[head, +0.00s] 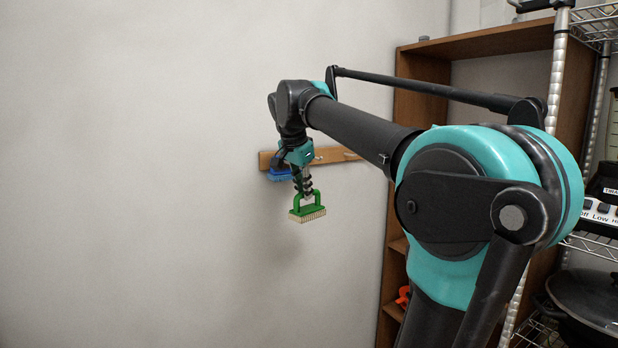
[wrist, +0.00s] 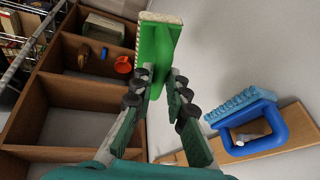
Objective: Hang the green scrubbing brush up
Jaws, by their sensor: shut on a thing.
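The green scrubbing brush (head: 308,207) has pale bristles and a loop handle. It hangs bristles down below my gripper (head: 303,188) in the head view, in front of the wall. In the wrist view the green brush (wrist: 158,50) is between the fingertips of my gripper (wrist: 160,82), which is shut on its handle. A wooden rail (head: 328,155) with pegs is fixed on the wall behind the gripper. A blue brush (head: 279,175) hangs at the rail's left part; in the wrist view the blue brush (wrist: 255,128) hangs with a peg through its handle. The brush is apart from the rail.
A brown wooden shelf unit (head: 400,130) stands right of the rail, with an orange item (wrist: 123,65) on it. A wire rack (head: 592,25) with a dark pan (head: 588,298) is at the far right. The wall left of the rail is bare.

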